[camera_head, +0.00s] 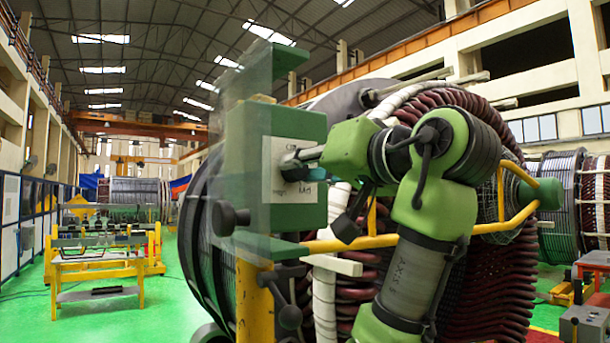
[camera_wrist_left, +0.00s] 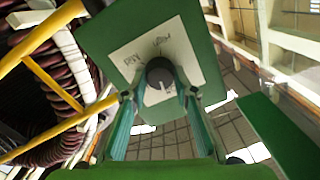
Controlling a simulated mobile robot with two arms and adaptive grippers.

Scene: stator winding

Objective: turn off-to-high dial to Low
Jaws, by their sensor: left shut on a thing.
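The off-to-high dial is a dark round knob (camera_wrist_left: 160,73) on a white label plate (camera_wrist_left: 132,60) with small handwritten-looking marks, on the face of a green box (camera_wrist_left: 105,30). In the head view the green box (camera_head: 245,170) stands upright and its label plate (camera_head: 275,192) faces right. My left gripper (camera_head: 297,162) reaches the plate from the right and covers most of the dial. In the left wrist view the two fingers of my left gripper (camera_wrist_left: 161,88) lie on either side of the knob, shut on it. The dial's setting cannot be read clearly. My right gripper is not in view.
A large wound stator (camera_head: 480,270) with dark red coils stands close behind my arm. A yellow rail (camera_head: 350,243) and a dark round knob (camera_head: 228,217) are near the box. A yellow workbench (camera_head: 100,265) stands at the left, with free green floor (camera_head: 190,310) around it.

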